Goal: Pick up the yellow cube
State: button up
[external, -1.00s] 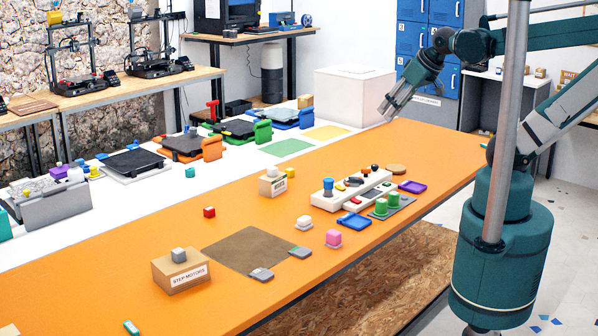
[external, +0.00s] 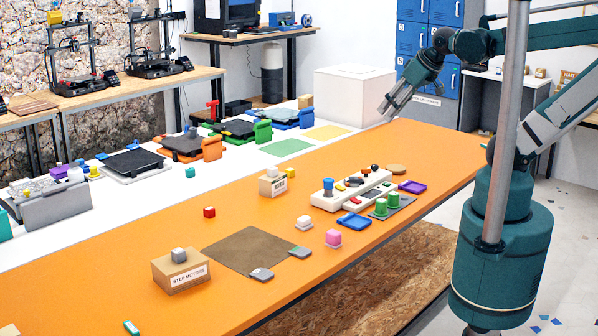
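A small pale cream block (external: 304,221) stands on the orange table (external: 150,240), right of the brown mat. A small yellow item (external: 94,172) lies far left by the printers; its shape is too small to tell. My gripper (external: 386,113) hangs at the far right end of the table, pointing down and left, away from these things. It seems to hold nothing; the gap between its fingers is too small to judge.
A red cube (external: 209,212), a pink cube (external: 333,237), a cardboard box (external: 180,271) with a grey cube and a white button panel (external: 350,190) stand on the table. The brown mat (external: 249,248) is mostly bare.

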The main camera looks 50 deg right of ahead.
jog(key=shift+o, duration=0.5)
jog(key=n+g+h, duration=0.5)
jog(key=n+g, duration=0.2)
jog(key=n, duration=1.2)
send_over(290, 173)
jog(key=w+a, duration=0.2)
notch_tip(290, 173, down, 29)
jog(key=shift+s+r+b, duration=0.15)
jog(key=shift+s+b, duration=0.05)
jog(key=shift+b, duration=0.2)
jog(key=shift+d, duration=0.1)
jog(key=shift+x, duration=1.25)
